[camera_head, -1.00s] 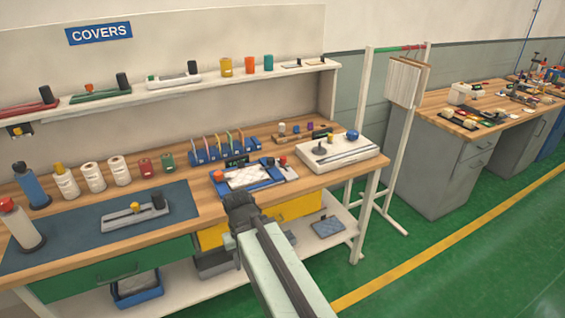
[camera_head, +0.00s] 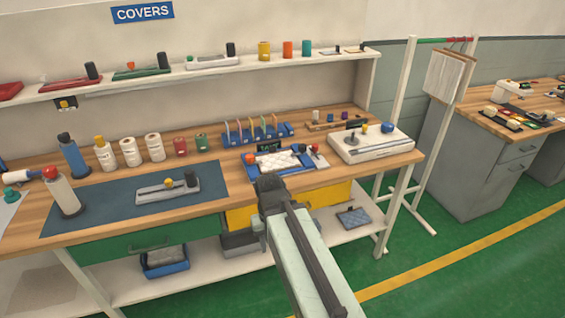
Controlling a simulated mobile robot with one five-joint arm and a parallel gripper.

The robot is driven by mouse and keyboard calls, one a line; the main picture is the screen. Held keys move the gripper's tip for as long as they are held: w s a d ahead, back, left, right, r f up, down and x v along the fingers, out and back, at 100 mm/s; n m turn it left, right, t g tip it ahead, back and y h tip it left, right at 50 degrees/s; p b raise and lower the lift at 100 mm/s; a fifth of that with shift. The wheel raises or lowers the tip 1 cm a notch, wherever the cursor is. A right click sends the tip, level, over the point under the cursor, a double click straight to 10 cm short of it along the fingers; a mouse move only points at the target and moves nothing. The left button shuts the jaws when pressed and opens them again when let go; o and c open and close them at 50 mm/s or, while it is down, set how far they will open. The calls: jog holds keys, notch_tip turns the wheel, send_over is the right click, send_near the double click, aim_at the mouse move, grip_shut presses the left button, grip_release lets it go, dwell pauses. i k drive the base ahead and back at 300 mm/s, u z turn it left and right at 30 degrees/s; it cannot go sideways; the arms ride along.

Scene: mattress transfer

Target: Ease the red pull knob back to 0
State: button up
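A blue device (camera_head: 262,170) with a white patterned pad and a small dark display lies on the wooden bench in the head view. A small red knob (camera_head: 314,148) stands at its right end, and an orange-red knob (camera_head: 249,159) stands at its left end. I cannot tell which is the pull knob, and any scale is too small to read. My gripper (camera_head: 268,184), dark grey, is in front of the device's near left edge, apart from both knobs. Its fingers are seen from behind, so their opening is hidden.
A white machine (camera_head: 372,146) with a blue knob stands to the right. A blue rack (camera_head: 256,134) stands behind the device. A grey slider unit (camera_head: 168,190) lies on the dark mat (camera_head: 100,212) at left. Bare wood (camera_head: 215,157) shows left of the device.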

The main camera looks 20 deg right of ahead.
aim_at(315, 146)
jog(key=u, duration=2.55)
jog(key=k, duration=0.9)
jog(key=z, duration=1.35)
jog(key=i, duration=1)
jog(key=u, duration=0.05)
